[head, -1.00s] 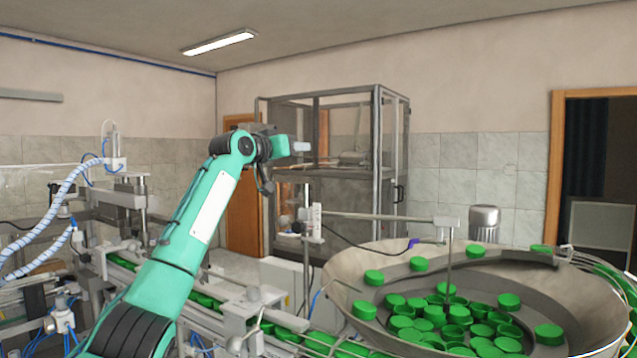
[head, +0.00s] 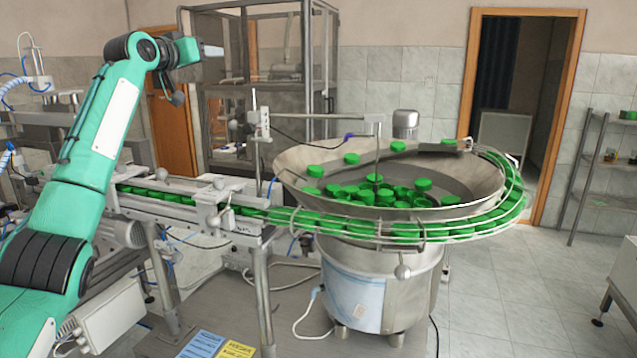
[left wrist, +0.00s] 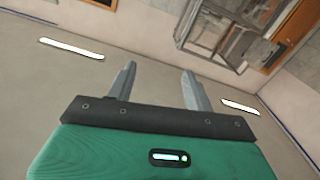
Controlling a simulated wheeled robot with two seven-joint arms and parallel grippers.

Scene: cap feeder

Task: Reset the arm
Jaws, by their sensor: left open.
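My left arm comes in from the left in the head view, raised and bent at the elbow. My left gripper (head: 212,51) is at its far end, up in the air in front of the glass cabinet. In the left wrist view my left gripper (left wrist: 158,90) has its two fingers well apart, with nothing between them. My right arm and right gripper are not in view.
A round feeder bowl (head: 290,166) with green caps (head: 345,190) stands right of my arm. A conveyor (head: 225,219) carrying caps runs behind my arm to the bowl. A framed cabinet (head: 325,60) stands behind. Open floor (head: 515,290) lies at the right.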

